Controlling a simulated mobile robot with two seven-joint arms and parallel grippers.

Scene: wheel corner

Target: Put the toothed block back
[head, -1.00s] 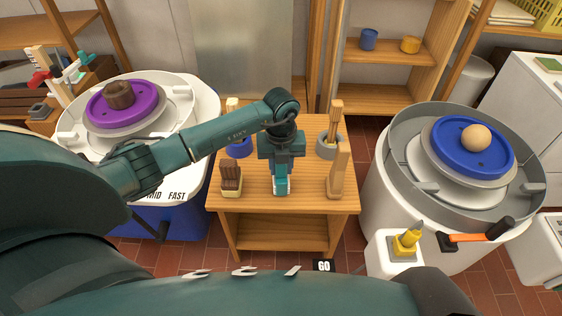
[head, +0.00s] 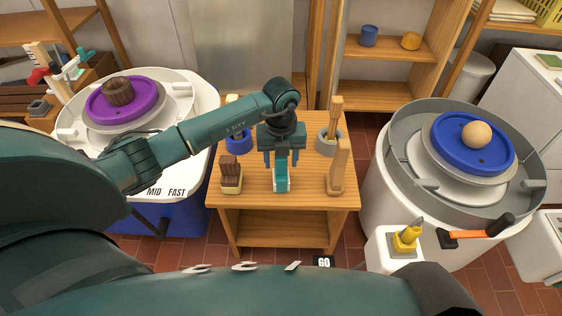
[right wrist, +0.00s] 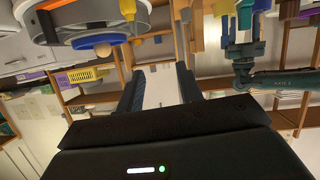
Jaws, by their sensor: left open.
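A small teal block (head: 281,176) sits upright in a white holder at the middle of the wooden table (head: 310,200). My left gripper (head: 281,160) is open just above it, with one finger on each side and the block's top below or between the tips. A brown block with tooth-like upright ridges (head: 230,170) stands in a cream base to the left. I cannot tell which of the two is the toothed block. My right gripper (right wrist: 160,85) shows in the right wrist view, fingers apart and empty. My left gripper also shows there (right wrist: 245,45), upside down.
A wooden upright (head: 338,168), a grey pot of tools (head: 327,145) and a blue pot (head: 240,147) stand on the table. Potter's wheels with a purple disc (head: 125,105) and a blue disc (head: 470,160) flank it. The table's front strip is clear.

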